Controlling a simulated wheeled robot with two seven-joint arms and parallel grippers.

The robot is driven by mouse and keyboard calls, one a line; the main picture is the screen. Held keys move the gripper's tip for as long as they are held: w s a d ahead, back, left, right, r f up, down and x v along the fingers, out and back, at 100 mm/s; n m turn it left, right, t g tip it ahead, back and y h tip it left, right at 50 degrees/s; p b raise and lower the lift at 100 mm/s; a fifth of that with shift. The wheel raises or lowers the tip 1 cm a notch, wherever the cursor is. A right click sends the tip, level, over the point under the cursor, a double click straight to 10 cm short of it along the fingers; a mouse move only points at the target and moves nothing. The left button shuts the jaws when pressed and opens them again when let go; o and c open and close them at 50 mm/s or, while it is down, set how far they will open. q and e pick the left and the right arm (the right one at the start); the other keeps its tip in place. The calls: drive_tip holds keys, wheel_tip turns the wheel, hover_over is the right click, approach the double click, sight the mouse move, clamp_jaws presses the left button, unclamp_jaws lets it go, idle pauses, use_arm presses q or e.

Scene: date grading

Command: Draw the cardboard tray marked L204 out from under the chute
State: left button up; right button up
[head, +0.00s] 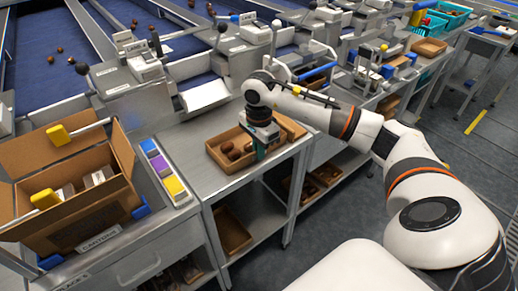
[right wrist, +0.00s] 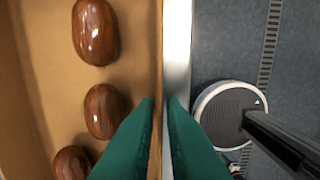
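A brown cardboard tray (head: 218,158) holding several dark dates sits on a steel stand below the chute end. No L204 mark is legible on it. My right gripper (head: 264,153) points down at the tray's right-hand wall. In the right wrist view its two green fingers (right wrist: 161,100) stand close together on either side of the tray wall (right wrist: 156,40), with only a narrow gap, and appear shut on it. Three glossy dates (right wrist: 105,110) lie inside, left of the fingers. My left gripper is not in view.
Another piece of cardboard tray (head: 293,128) shows right behind the gripper. An open carton (head: 95,215) and a strip of coloured blocks (head: 160,165) stand to the left. A lower shelf holds a tray (head: 232,232).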

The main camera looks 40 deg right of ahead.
drive_tip(key=o, duration=0.3)
drive_tip(key=shift+r, duration=0.1)
wheel_tip(320, 180, up, 12)
drive_tip(key=shift+f+b, duration=0.1)
drive_tip(key=shift+b, duration=0.2)
idle(0.6)
